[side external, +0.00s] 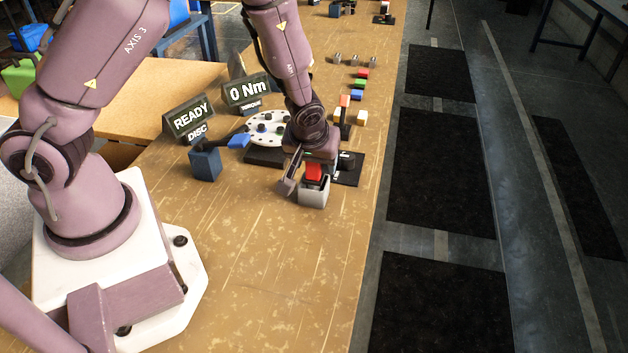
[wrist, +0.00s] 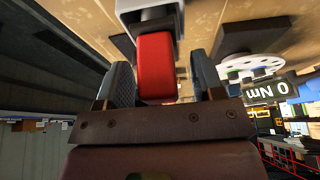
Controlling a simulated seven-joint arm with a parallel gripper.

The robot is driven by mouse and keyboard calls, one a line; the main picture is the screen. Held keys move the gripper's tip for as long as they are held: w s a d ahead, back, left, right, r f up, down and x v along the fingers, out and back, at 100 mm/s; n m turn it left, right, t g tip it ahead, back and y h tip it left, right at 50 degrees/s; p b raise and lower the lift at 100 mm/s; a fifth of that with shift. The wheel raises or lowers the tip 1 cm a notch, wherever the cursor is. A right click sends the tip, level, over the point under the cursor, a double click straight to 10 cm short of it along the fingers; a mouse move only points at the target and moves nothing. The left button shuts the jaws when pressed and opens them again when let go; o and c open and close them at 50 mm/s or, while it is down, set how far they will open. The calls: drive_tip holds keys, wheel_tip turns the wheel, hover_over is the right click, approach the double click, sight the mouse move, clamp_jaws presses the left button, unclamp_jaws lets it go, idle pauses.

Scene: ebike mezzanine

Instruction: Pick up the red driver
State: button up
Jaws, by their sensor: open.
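The red driver (side external: 314,171) stands in a small grey holder (side external: 313,194) on the wooden bench, its red handle at the top. In the wrist view the red handle (wrist: 156,66) lies between the two dark finger pads of my gripper (wrist: 160,84), with a gap showing on each side. The holder (wrist: 150,8) is at the top of that view. My gripper (side external: 308,178) is open, low over the bench around the red handle. The driver's lower part is hidden inside the holder.
A white round disc (side external: 268,128) on a black base is behind my gripper. A blue block (side external: 205,164), a READY sign (side external: 190,118) and a 0 Nm sign (side external: 246,90) stand to the left. Coloured blocks (side external: 357,84) lie farther back. The front of the bench (side external: 270,270) is clear.

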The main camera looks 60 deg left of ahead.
drive_tip(key=c, duration=1)
drive_tip(key=shift+r, duration=0.1)
wheel_tip(320, 180, up, 10)
drive_tip(key=shift+f, duration=0.1)
